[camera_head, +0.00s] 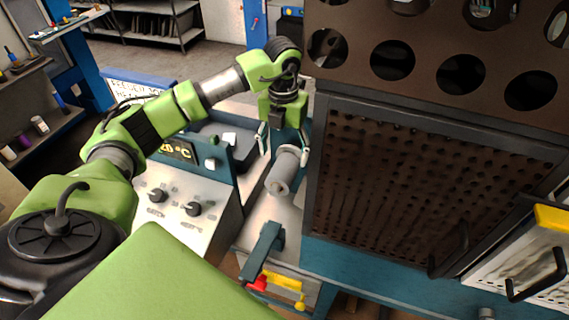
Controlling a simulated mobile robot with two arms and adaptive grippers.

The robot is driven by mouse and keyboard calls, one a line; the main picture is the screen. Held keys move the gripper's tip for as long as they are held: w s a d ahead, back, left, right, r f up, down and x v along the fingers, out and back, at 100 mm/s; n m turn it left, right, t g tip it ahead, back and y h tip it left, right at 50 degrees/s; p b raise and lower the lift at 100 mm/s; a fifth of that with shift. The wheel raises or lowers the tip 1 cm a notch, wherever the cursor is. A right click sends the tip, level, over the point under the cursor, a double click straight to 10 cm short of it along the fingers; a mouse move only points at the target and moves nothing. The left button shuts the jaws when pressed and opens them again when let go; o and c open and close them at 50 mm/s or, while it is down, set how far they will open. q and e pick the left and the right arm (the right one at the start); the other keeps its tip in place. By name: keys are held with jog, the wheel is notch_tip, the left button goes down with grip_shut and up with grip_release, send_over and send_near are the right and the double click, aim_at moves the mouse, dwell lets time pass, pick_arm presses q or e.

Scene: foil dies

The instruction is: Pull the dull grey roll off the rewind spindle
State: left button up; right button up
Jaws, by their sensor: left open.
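The dull grey roll (285,172) lies on its side on the pale metal deck of the machine, its near end face with a small core showing towards me. The spindle itself is hard to make out at this size. My left gripper (284,156) points down at the far end of the roll. Its fingers are open, one on each side of the roll, with a gap visible at the left. I cannot tell whether either finger touches it. My right gripper is not in view.
A tall dark perforated cabinet (400,180) stands close at the right of the roll. A control panel (185,205) with knobs and a temperature display is at the left. A teal bracket (262,250) and red and yellow handles (284,283) sit in front.

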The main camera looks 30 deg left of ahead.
aim_at(284, 163)
pick_arm(q)
notch_tip(284, 163, down, 7)
jog(key=shift+w+r+p, duration=0.1)
jog(key=shift+w+p, duration=0.05)
jog(key=shift+p, duration=0.8)
jog(key=shift+f, duration=0.65)
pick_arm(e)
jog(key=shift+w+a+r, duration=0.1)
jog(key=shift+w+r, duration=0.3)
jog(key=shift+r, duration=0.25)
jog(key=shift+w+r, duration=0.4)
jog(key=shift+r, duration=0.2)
pick_arm(q)
jog(key=c, duration=1.4)
jog(key=shift+c, duration=0.2)
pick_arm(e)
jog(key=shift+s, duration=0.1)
pick_arm(q)
jog(key=shift+r, duration=0.25)
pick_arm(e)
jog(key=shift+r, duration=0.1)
